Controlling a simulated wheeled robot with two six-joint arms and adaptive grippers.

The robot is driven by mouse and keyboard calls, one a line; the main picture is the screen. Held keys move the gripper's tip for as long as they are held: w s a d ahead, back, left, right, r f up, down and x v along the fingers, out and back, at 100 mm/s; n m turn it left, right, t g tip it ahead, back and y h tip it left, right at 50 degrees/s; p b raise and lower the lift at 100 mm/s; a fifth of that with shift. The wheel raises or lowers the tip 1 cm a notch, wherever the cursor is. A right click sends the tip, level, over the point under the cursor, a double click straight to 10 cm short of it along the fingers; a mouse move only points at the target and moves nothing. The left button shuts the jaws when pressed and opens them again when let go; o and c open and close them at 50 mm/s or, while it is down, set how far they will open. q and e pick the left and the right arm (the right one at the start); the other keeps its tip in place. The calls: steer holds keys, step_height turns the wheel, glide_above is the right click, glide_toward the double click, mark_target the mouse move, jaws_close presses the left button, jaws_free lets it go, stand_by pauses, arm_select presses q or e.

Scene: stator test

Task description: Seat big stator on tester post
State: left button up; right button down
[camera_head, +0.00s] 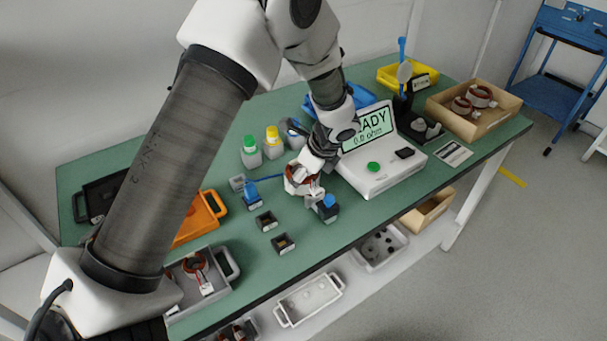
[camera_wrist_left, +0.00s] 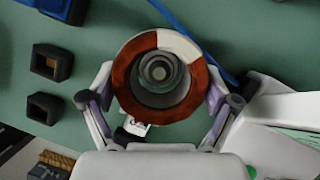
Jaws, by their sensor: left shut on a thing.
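My left gripper (camera_head: 306,172) is shut on the big stator (camera_head: 296,186), a ring with red-brown windings and a white section. In the left wrist view the stator (camera_wrist_left: 126,84) sits between the two fingers of the gripper (camera_wrist_left: 161,100). A grey, stepped round post (camera_wrist_left: 158,70) shows through the stator's bore, roughly centred in it. I cannot tell how far the ring is down around the post. The white tester (camera_head: 380,176) with its lit READY screen stands just right of the gripper. My right gripper is not in view.
Two small dark cups (camera_head: 266,221) and blue-topped fixtures (camera_head: 327,209) stand near the stator. Bottles (camera_head: 250,152) stand behind. A grey tray (camera_head: 216,292) with another stator is at front left; a wooden box (camera_head: 475,124) of stators is at back right. A blue cable (camera_wrist_left: 172,18) runs beside the stator.

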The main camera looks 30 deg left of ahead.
arm_select(q)
steer(key=shift+f, duration=0.6)
steer(key=o, duration=1.6)
steer(key=v, duration=1.2)
steer(key=shift+r, duration=0.1)
